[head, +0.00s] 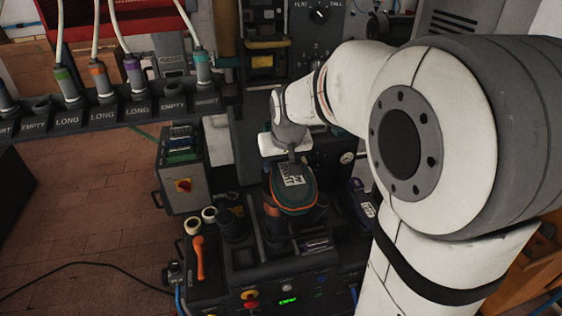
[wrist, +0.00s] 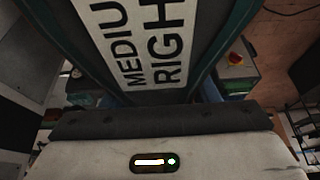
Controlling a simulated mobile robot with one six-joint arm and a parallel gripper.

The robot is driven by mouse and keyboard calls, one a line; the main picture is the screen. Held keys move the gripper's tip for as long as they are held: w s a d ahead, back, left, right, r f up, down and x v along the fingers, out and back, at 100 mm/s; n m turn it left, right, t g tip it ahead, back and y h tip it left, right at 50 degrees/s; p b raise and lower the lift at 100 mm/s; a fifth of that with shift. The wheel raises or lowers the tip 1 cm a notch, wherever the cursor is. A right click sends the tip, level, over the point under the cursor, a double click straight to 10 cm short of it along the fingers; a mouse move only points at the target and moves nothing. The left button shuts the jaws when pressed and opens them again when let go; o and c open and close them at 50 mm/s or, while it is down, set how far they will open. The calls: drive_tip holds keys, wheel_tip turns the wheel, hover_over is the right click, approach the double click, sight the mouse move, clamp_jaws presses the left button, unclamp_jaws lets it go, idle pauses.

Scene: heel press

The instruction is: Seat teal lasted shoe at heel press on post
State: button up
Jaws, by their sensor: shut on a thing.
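The lasted shoe (head: 292,197) hangs sole-up below my wrist, with a teal and orange rim and a white label on its sole. My gripper (head: 293,157) is shut on it at its far end. In the wrist view the teal-edged shoe (wrist: 213,55) fills the upper middle, and its label (wrist: 130,40) reads "MEDIU" and "RIGH", cut off by the frame. The gripper's dark front edge (wrist: 160,122) crosses below it. The shoe is above the dark heel press (head: 245,258). Its underside and any post below it are hidden, so I cannot tell whether it touches.
An orange-handled lever (head: 199,258) and a dark upright piece (head: 232,225) stand left of the shoe. A control box (head: 184,186) is farther left. A labelled rack (head: 110,112) holds several cabled plugs. A purple-marked item (head: 362,203) lies right.

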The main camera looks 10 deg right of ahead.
drive_tip(key=shift+f, duration=0.1)
drive_tip(key=o, duration=1.3)
drive_tip(key=shift+c, duration=0.2)
drive_tip(key=shift+f, duration=0.1)
drive_tip(key=b+v, duration=0.1)
drive_tip(key=v, duration=0.7)
